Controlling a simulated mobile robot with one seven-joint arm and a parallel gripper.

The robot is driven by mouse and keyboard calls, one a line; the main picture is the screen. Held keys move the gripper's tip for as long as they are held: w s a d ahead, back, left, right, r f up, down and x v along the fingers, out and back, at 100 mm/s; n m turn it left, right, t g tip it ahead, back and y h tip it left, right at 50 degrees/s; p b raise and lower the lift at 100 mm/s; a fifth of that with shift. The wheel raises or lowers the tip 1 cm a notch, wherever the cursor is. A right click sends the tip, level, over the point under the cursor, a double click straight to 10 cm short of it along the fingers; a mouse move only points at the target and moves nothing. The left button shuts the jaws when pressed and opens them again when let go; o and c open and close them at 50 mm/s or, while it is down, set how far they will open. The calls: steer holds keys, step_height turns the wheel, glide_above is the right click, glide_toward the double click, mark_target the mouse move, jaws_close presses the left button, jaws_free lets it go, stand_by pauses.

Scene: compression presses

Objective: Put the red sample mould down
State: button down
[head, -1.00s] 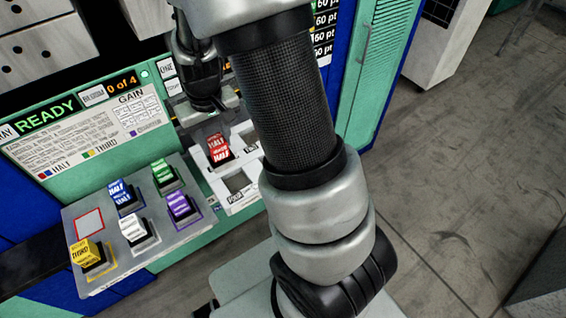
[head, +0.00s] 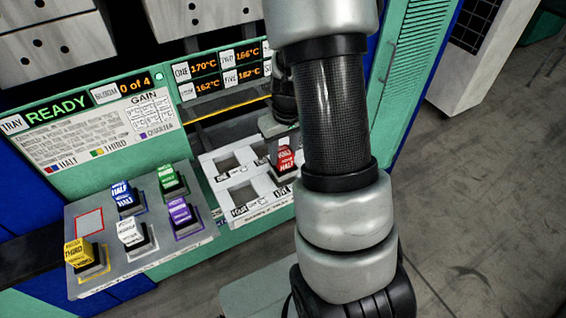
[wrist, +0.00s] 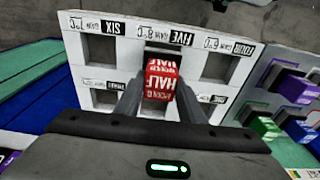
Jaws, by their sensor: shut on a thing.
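The red sample mould (head: 287,157), marked HALF, is held over the white slotted panel (head: 213,184), beside the FIVE label. In the wrist view my gripper (wrist: 160,92) is shut on the red mould (wrist: 163,76), one finger on each side. There the mould stands in front of the FIVE opening (wrist: 163,49) and covers its lower part. I cannot tell whether the mould touches the panel. In the head view my arm hides most of the gripper and the panel's right side.
A grey tray (head: 150,262) at left holds blue, green, white, purple and yellow moulds and an empty red-outlined place (head: 89,222). The SIX opening (wrist: 101,48) and FOUR opening (wrist: 218,66) look empty. The READY display panel (head: 58,115) stands behind.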

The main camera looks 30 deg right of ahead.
steer(key=shift+f, duration=1.85)
steer(key=shift+f+b, duration=0.2)
steer(key=shift+b, duration=0.15)
steer(key=c, duration=1.2)
jaws_free()
